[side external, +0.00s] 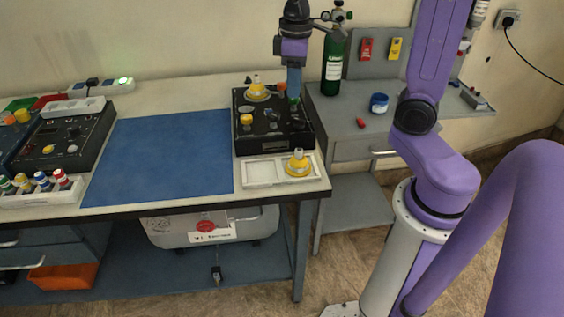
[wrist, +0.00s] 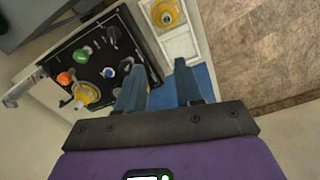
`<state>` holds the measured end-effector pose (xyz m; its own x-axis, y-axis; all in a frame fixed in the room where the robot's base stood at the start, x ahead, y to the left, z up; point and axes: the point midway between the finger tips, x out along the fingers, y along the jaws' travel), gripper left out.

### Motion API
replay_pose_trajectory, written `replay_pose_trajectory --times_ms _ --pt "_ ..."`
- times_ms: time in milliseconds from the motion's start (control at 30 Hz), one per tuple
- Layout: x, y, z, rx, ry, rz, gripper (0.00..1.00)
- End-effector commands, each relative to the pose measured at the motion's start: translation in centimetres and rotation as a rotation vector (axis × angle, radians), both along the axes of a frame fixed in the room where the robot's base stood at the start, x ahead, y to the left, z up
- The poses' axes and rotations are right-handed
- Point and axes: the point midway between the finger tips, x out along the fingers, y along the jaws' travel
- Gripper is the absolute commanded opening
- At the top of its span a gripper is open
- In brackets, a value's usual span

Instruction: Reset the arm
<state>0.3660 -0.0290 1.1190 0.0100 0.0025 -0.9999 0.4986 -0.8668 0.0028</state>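My gripper (side external: 293,97) hangs pointing down above the black trainer panel (side external: 245,143) in the side external view. In the wrist view its two blue-grey fingers (wrist: 160,72) are apart, with nothing between them. The panel also shows in the wrist view (wrist: 98,58), with a green knob (wrist: 82,54), an orange knob (wrist: 65,78), a blue knob (wrist: 126,64), a black knob (wrist: 112,34) and a yellow fitting (wrist: 87,95). The side view does not clearly show whether the fingers touch the panel.
A white two-part tray (side external: 262,173) in front of the panel holds a yellow fitting (side external: 298,163). A blue mat (side external: 160,155) lies clear to the left. A green cylinder (side external: 333,65) stands behind right. A side bench holds a blue cup (side external: 379,103).

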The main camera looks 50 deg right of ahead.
Motion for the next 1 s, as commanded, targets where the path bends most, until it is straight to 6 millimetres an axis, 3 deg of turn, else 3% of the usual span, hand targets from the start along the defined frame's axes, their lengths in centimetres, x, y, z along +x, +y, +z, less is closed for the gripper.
replay_pose_trajectory --times_ms 200,500,800,1000 --pt "-4.3 4.1 -1.0 0.003 -0.005 0.145 0.36" --pt "-11.2 7.5 -2.6 0.008 -0.008 0.337 0.36" --pt "-17.9 8.4 -4.1 0.016 -0.011 0.513 0.36" --pt "-20.0 8.2 -4.7 0.017 -0.011 0.569 0.36"
